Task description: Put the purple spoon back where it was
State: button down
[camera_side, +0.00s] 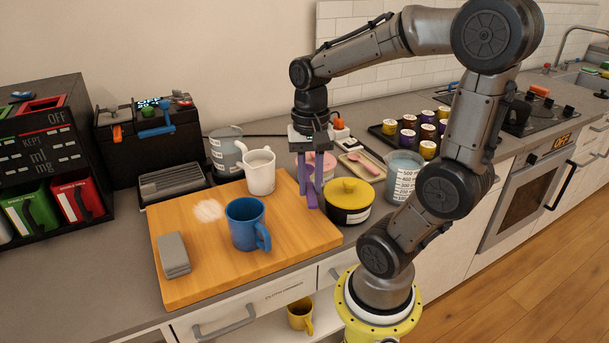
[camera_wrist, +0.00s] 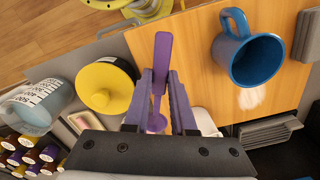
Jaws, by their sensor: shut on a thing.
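The purple spoon is in my gripper (camera_side: 309,190). In the wrist view the two fingers of my gripper (camera_wrist: 161,80) close on its handle. The spoon (camera_wrist: 164,52) extends past the fingertips at one end, and its rounded purple end (camera_wrist: 156,122) shows between the fingers, nearer the palm. In the side view the fingers point down at the right part of the wooden board (camera_side: 195,275), between a white jug (camera_side: 260,172) and a yellow-lidded pot (camera_side: 348,198). Fingers and spoon are hard to tell apart there, and I cannot tell whether the spoon touches the board.
A blue mug (camera_side: 245,225) and grey slabs (camera_side: 173,254) stand on the board beside a white powdery patch (camera_side: 208,210). A pink container (camera_side: 327,164) is partly hidden behind my gripper. A tray with a pink spoon (camera_side: 365,163) and a marked beaker (camera_side: 403,175) stand to the right.

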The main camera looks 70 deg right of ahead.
aim_at(310, 227)
jog(key=shift+f, duration=4.2)
jog(key=shift+f, duration=0.2)
jog(key=c, duration=1.1)
grip_release()
jog(key=shift+o, duration=0.3)
jog(key=o, duration=0.5)
jog(key=shift+r, duration=3.55)
